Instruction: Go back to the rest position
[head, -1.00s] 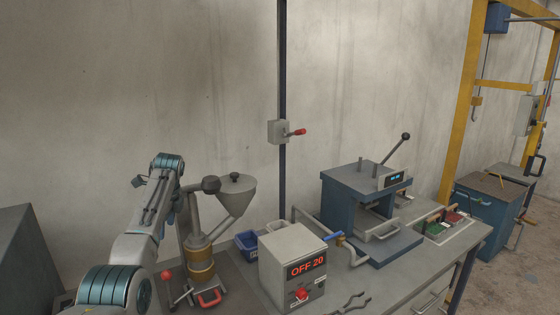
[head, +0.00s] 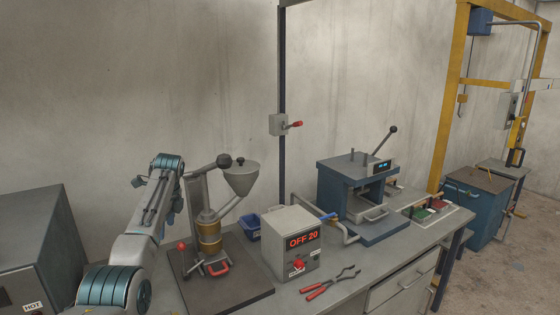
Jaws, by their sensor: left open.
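My left arm comes in from the lower left and rises in front of the left end of the bench. My left gripper (head: 140,182) is at the far end of that arm, mostly hidden behind its links. It is open, and I see nothing held in it. My right gripper is not in view.
A grey cabinet marked HOT (head: 30,240) stands at left. Floor (head: 510,262) is free at right.

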